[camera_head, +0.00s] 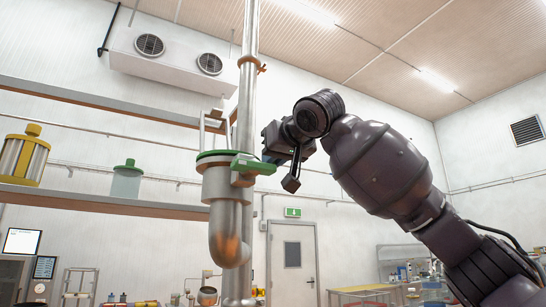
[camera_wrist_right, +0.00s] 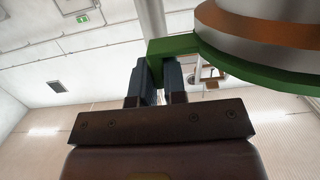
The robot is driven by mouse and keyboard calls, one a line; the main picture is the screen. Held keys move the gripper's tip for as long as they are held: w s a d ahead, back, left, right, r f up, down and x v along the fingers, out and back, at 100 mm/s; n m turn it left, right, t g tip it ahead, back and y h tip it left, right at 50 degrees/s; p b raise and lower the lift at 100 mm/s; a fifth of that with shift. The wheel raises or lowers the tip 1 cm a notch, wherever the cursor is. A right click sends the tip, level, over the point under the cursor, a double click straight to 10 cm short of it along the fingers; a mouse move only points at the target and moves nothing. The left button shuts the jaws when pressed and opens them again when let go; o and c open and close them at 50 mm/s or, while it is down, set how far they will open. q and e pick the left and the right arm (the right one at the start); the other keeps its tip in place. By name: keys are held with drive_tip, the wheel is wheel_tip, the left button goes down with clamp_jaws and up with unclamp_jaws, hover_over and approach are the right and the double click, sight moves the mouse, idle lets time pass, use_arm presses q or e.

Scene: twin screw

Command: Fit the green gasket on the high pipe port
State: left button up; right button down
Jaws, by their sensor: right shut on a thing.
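The green gasket (camera_head: 212,155) lies level at the mouth of the high pipe port (camera_head: 222,187), a steel elbow that opens upward. Its tab (camera_head: 256,165) sticks out to the right. My right gripper (camera_head: 270,158) is shut on this tab, and the wrist view shows the two fingers (camera_wrist_right: 158,68) on either side of it. In the wrist view the gasket's ring (camera_wrist_right: 275,79) runs along the rim of the steel port (camera_wrist_right: 255,42). I cannot tell whether it is fully seated. My left gripper is out of view.
A tall vertical pipe (camera_head: 246,95) stands just behind the port. A shelf (camera_head: 100,202) at the left holds a yellow-capped canister (camera_head: 24,158) and a green-lidded jar (camera_head: 127,182). Benches with equipment (camera_head: 365,290) stand low at the back.

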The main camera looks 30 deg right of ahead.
drive_tip(key=shift+f, duration=0.3)
drive_tip(key=c, duration=1.1)
unclamp_jaws()
drive_tip(key=s+r+b, duration=0.1)
drive_tip(key=s+b, duration=0.1)
drive_tip(key=s, duration=0.8)
drive_tip(key=shift+s+d+r, duration=0.2)
drive_tip(key=shift+s+r, duration=0.15)
drive_tip(key=shift+s, duration=0.05)
